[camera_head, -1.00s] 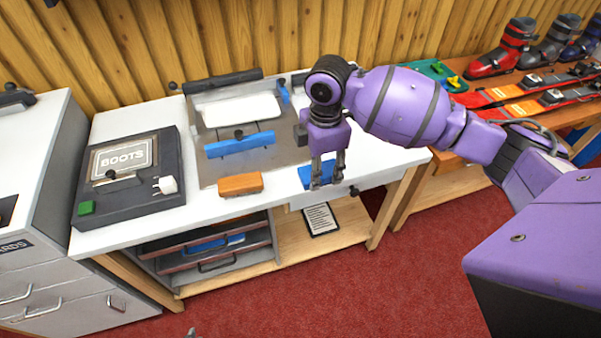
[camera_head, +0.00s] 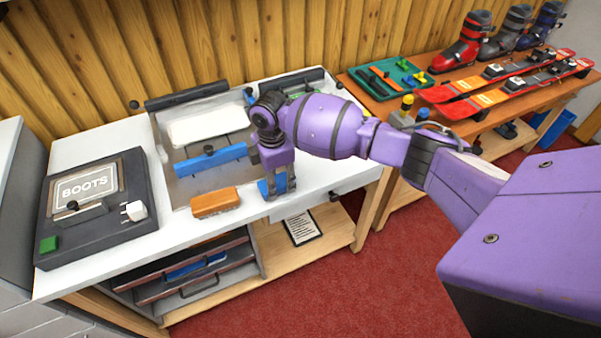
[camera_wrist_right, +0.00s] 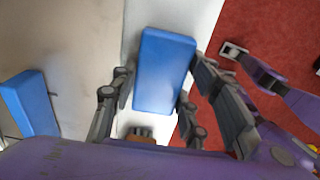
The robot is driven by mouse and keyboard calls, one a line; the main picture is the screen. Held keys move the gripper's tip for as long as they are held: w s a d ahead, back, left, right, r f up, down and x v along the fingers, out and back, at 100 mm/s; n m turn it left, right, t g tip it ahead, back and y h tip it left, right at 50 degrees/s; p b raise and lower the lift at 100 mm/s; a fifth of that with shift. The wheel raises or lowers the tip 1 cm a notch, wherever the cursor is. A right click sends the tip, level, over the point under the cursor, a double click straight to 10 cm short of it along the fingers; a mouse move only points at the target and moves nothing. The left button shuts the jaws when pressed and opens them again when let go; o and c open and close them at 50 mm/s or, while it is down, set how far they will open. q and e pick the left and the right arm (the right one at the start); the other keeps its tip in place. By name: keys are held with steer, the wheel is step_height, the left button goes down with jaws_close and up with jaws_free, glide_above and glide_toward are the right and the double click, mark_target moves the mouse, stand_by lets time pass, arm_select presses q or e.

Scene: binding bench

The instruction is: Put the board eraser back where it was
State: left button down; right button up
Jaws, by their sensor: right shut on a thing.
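A blue block (camera_head: 267,188), which I take for the board eraser, is at the front right of the white bench. My right gripper (camera_head: 279,188) points down over it and hides part of it. In the right wrist view the blue block (camera_wrist_right: 165,70) lies between the two fingers of my right gripper (camera_wrist_right: 158,98), which is shut on it. I cannot tell whether the block touches the bench top or is just above it. My left gripper is not in view.
An orange block (camera_head: 215,201) lies just left of the gripper. Behind is a grey plate (camera_head: 183,188) with a blue bar (camera_head: 210,158). A dark BOOTS box (camera_head: 98,205) stands at left. A wooden bench (camera_head: 455,128) holds skis and boots at right. The white bench's front edge is close.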

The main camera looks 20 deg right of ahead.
steer(key=shift+w+r, duration=0.1)
steer(key=shift+r, duration=0.05)
steer(key=o, duration=1.4)
